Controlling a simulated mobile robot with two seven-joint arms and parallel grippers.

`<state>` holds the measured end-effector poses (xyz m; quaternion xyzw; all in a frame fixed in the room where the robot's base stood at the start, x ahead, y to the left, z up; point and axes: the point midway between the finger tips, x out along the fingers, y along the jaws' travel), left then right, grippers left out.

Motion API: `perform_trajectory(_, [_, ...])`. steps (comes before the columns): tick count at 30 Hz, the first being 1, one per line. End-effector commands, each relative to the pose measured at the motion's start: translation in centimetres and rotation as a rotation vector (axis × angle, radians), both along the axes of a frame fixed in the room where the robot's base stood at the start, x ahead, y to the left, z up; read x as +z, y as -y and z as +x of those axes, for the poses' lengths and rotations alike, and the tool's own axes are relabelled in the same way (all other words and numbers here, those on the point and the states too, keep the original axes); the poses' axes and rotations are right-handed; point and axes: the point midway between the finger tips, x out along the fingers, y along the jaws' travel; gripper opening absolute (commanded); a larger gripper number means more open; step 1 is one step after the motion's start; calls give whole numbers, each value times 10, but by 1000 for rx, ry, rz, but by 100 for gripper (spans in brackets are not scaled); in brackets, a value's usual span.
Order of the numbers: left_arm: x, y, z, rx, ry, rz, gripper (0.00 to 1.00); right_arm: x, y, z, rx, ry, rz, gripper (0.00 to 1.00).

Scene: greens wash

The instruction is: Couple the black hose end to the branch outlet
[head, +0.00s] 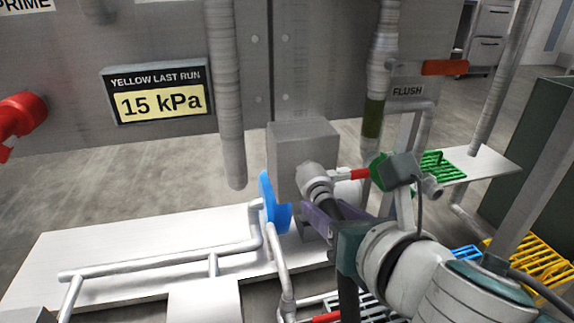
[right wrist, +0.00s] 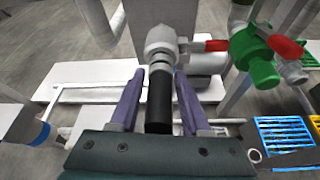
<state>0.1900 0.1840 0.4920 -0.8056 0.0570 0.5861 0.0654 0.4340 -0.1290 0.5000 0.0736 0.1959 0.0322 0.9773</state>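The black hose end (right wrist: 159,102) points up to the pale metal branch outlet (right wrist: 161,44) in the right wrist view. Its tip meets the outlet's grey collar; I cannot tell whether it is locked. My right gripper (right wrist: 159,74) has one purple finger on each side of the hose end, with a visible gap on both sides, so it is open around it. My left gripper is not in view.
A red lever (right wrist: 209,45) and a green valve body (right wrist: 254,55) stand close right of the outlet. The grey box (head: 303,150) is just behind it. A yellow grate (head: 535,262) is at right.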

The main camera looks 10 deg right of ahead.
Motion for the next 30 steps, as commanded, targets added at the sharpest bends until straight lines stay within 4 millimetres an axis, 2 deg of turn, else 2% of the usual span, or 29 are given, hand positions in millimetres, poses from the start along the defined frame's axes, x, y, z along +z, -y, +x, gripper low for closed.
perform_trajectory(1, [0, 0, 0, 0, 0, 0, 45, 0, 0, 0, 0, 0, 0, 40])
perform_trajectory(12, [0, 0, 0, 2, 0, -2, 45, 0, 0, 0, 0, 0, 0, 0])
perform_trajectory(30, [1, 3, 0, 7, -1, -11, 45, 1, 0, -2, 1, 2, 0, 0])
